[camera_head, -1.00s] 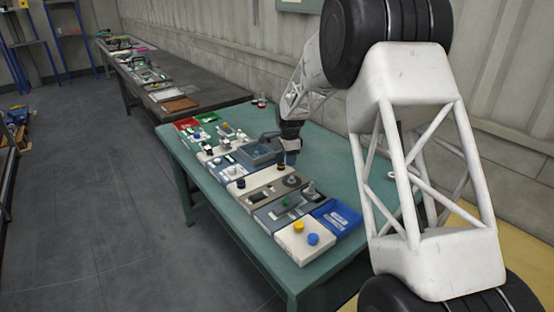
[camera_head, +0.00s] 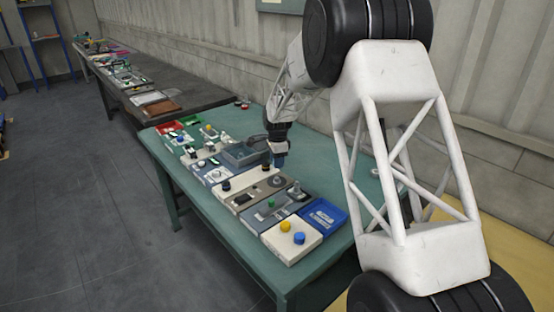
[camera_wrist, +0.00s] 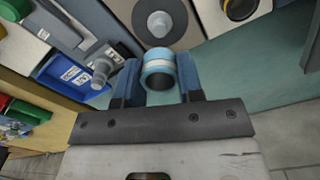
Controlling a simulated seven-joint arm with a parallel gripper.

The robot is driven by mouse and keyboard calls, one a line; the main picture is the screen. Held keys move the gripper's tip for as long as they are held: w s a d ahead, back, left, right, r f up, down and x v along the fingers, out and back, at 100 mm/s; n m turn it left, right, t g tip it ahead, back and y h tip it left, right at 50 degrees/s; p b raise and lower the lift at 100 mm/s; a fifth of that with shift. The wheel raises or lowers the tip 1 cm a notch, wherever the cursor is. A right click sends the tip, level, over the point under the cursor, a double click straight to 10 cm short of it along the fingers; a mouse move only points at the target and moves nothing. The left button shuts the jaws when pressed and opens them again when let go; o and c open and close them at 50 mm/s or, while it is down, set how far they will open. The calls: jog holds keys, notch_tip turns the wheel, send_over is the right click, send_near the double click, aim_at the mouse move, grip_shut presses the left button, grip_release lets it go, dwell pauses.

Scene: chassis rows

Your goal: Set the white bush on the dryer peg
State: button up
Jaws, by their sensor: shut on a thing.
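My gripper (camera_wrist: 159,85) is shut on a short hollow bush (camera_wrist: 159,58), pale blue-white with a whitish band, held between its two blue fingers. In the wrist view, a grey upright peg (camera_wrist: 158,24) on a round dark disc (camera_wrist: 133,12) stands just beyond the bush. The bush is apart from the peg in the picture; its height above it is hard to tell. In the head view, my gripper (camera_head: 279,162) hangs over the panel row, above and close to the dark disc (camera_head: 277,182). The bush is too small to make out clearly there.
A grey peg (camera_head: 294,190) rises beside the bin. The green table's front edge is clear.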

jog(key=shift+f, duration=3.5)
jog(key=o, duration=1.1)
jog(key=shift+r, duration=0.1)
jog(key=shift+r, duration=3.75)
jog(key=shift+r, duration=0.1)
